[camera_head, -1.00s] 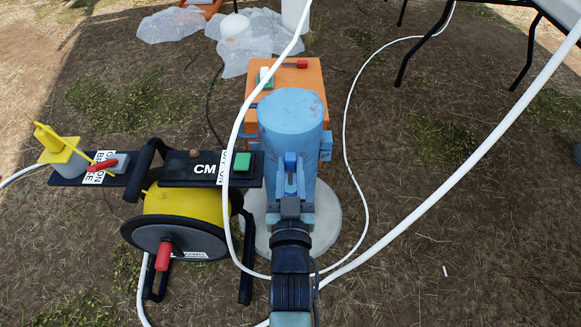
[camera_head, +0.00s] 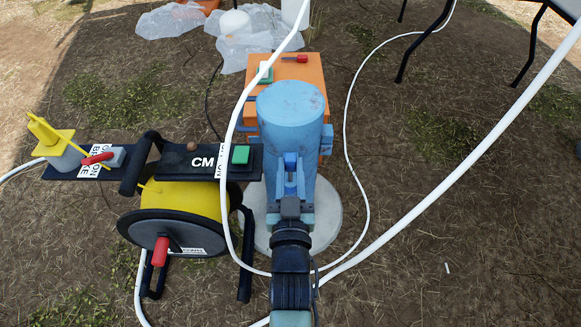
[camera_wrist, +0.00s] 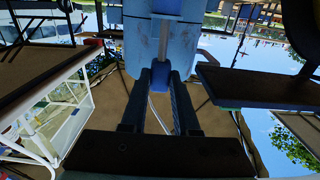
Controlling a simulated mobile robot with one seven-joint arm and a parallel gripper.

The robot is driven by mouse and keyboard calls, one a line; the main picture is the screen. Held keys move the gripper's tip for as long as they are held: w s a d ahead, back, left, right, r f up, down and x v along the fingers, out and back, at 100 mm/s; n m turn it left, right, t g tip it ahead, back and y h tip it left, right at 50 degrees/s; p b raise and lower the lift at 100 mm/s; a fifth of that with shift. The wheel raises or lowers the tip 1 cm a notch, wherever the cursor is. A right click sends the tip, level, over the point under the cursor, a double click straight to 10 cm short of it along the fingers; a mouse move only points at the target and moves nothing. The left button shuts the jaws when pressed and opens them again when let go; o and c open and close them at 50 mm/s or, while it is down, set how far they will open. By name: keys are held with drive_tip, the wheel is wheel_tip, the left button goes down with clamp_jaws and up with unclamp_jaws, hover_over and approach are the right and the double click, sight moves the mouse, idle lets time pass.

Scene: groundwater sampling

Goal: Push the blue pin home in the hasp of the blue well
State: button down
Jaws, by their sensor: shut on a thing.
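The blue well (camera_head: 291,112) stands upright on a round pale base (camera_head: 325,215), with its hasp (camera_head: 300,180) on the side facing me. A darker blue piece, the pin (camera_head: 291,161), shows at the hasp. My gripper (camera_head: 291,190) is against the near side of the well. In the wrist view, my gripper (camera_wrist: 160,74) has its fingers close together on the blue pin (camera_wrist: 160,84), with the well's blue wall (camera_wrist: 140,45) right behind. The fingers hide much of the pin, so I cannot tell how deep it sits.
A yellow cable reel (camera_head: 185,200) with a black frame stands close left of the well. An orange box (camera_head: 312,72) is behind it. A white hose (camera_head: 228,180) loops in front of the well. Bare ground lies to the right, with a black-legged table (camera_head: 425,45) farther back.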

sight(290, 175)
drive_tip(key=shift+f+b, duration=1.7)
drive_tip(key=shift+f, duration=0.75)
drive_tip(key=shift+r, duration=0.15)
drive_tip(key=shift+r+p, duration=3.05)
drive_tip(key=shift+p, duration=0.35)
drive_tip(key=shift+f+b, duration=2)
drive_tip(key=shift+f, duration=0.6)
